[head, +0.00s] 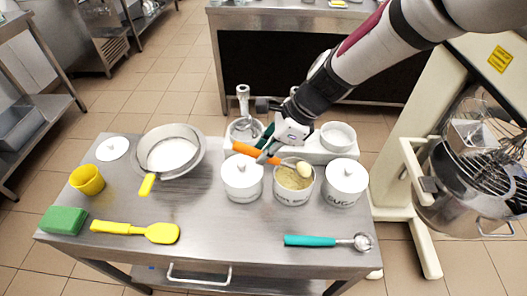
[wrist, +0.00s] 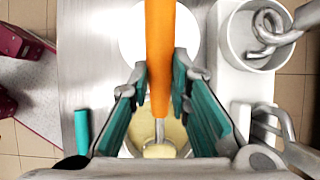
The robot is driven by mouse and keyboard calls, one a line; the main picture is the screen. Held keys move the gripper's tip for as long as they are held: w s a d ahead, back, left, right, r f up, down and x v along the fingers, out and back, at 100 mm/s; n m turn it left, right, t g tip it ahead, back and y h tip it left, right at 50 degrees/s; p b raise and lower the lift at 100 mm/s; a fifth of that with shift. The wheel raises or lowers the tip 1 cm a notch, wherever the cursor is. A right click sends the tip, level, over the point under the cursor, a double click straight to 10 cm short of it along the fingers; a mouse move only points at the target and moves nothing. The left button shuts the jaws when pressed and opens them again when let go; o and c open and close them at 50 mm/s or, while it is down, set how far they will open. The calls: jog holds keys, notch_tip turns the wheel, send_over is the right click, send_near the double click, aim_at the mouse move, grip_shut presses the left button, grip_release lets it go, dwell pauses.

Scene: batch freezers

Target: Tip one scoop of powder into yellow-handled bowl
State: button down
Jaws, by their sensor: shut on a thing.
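My gripper (head: 268,154) is shut on the orange handle (head: 243,149) of a scoop, above the back of the table. In the wrist view the handle (wrist: 159,40) stands between the two fingers (wrist: 160,85). The scoop's head (head: 303,169) is at the mouth of an open white canister (head: 294,198) of tan powder and looks filled with pale powder. I cannot tell whether it touches the powder below. The yellow-handled bowl (head: 196,161) is a grey metal bowl at the table's back left, with white inside; its yellow handle (head: 147,185) points to the front.
Lidded white canisters stand left (head: 242,185) and right (head: 345,186) of the open one. A yellow cup (head: 87,180), green sponge (head: 63,220), yellow spatula (head: 135,231) and teal-handled scoop (head: 310,241) lie around the table. A mixer (head: 465,175) stands at right. The table's front middle is clear.

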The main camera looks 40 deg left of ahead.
aim_at(253, 149)
jog(key=shift+s+a+r+p, duration=0.1)
jog(key=shift+r+p, duration=0.95)
jog(key=shift+r, duration=0.4)
jog(key=shift+a+p, duration=0.1)
jog(key=shift+p, duration=0.35)
jog(key=shift+s+a+r+t+h+p, duration=0.1)
jog(key=shift+s+a+t+h+p, duration=0.35)
jog(key=shift+p, duration=0.7)
jog(key=shift+a+r+t+h+p, duration=0.15)
jog(key=shift+h+p, duration=0.5)
jog(key=shift+p, duration=0.5)
jog(key=shift+s+a+f+t+h+p, duration=0.2)
jog(key=shift+t+h+p, duration=0.3)
jog(key=shift+p, duration=0.4)
